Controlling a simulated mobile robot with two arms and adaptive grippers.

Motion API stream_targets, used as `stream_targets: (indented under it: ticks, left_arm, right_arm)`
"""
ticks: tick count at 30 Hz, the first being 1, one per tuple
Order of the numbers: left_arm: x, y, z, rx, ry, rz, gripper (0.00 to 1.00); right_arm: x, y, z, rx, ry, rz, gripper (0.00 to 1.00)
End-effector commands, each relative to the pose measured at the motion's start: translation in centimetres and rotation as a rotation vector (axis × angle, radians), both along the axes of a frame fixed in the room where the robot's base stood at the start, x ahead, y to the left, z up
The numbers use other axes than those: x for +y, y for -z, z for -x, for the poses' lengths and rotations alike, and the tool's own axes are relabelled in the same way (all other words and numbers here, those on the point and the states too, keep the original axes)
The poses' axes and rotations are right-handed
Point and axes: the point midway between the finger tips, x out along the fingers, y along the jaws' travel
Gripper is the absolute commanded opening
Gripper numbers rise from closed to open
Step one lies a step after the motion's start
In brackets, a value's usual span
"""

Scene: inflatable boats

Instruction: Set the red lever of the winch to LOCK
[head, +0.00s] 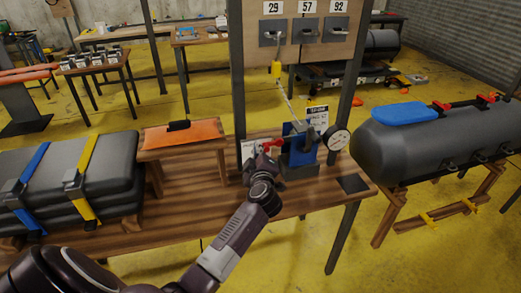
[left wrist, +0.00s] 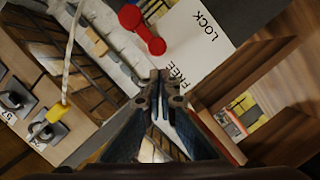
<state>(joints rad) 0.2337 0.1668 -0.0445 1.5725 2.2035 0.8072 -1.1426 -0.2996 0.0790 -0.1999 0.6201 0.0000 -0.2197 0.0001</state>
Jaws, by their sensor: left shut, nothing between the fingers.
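The blue winch (head: 300,150) stands on the wooden bench, right of centre in the head view. Its red lever (head: 270,145) sticks out on its left side. In the left wrist view the red lever (left wrist: 143,30) shows as a short bar with two round ends, beside a white label (left wrist: 195,50) reading LOCK and FREE. Its lower end lies at the label's edge; I cannot tell which word it is set to. My left gripper (head: 262,163) is shut and empty, just below the lever. Its closed fingertips (left wrist: 160,76) are close to FREE, apart from the lever. My right gripper is not in view.
A rope runs from the winch up to a yellow hook block (head: 276,69) under the numbered board (head: 345,30). A round gauge (head: 336,138) sits right of the winch. An orange-topped stand (head: 195,132) and strapped grey bundle (head: 110,165) lie left. A grey tube (head: 450,135) stands right.

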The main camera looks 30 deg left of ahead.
Motion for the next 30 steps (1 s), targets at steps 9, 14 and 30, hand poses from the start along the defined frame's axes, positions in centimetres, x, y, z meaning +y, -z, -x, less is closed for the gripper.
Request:
stream_targets:
  ticks: [9,14,30]
  left_arm:
    - [-0.7,0.8,-0.8,-0.001,0.0,-0.001,0.0]
    - [-0.7,0.8,-0.8,-0.001,0.0,-0.001,0.0]
    - [-0.6,1.4,-0.7,-0.053,-0.001,0.044,0.0]
  right_arm:
    - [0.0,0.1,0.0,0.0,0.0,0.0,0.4]
    - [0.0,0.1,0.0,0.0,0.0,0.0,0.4]
    - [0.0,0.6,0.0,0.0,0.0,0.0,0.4]
